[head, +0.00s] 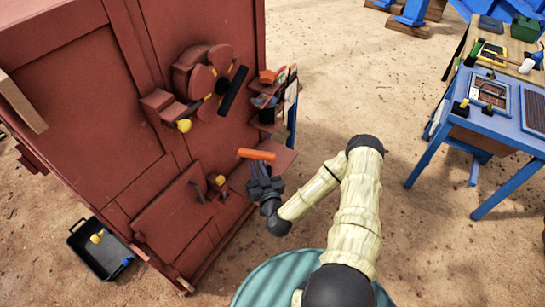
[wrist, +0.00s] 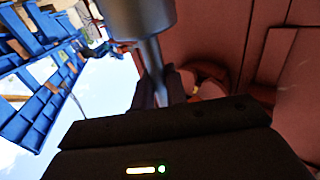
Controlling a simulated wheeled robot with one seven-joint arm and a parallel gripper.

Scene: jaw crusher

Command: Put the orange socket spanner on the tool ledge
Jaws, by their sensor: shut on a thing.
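The orange socket spanner (head: 257,154) is in my gripper (head: 260,176), beside the red machine's right side in the head view. Its orange part lies roughly level above the fingers. In the wrist view a grey metal part of the spanner (wrist: 138,18) fills the top, with a thin shaft running down between the dark fingertips (wrist: 158,90). My gripper is shut on it. A red ledge (head: 284,157) juts from the machine's right side, just right of and behind the spanner; it looks like the tool ledge. The spanner appears apart from it, but the gap is hard to judge.
Small shelves with several tools (head: 266,101) sit above the ledge. A handwheel (head: 207,84) with a dark bar sticks out of the red machine (head: 85,100). A black tray (head: 98,252) lies on the ground. A blue table (head: 480,125) stands right; sandy ground between is clear.

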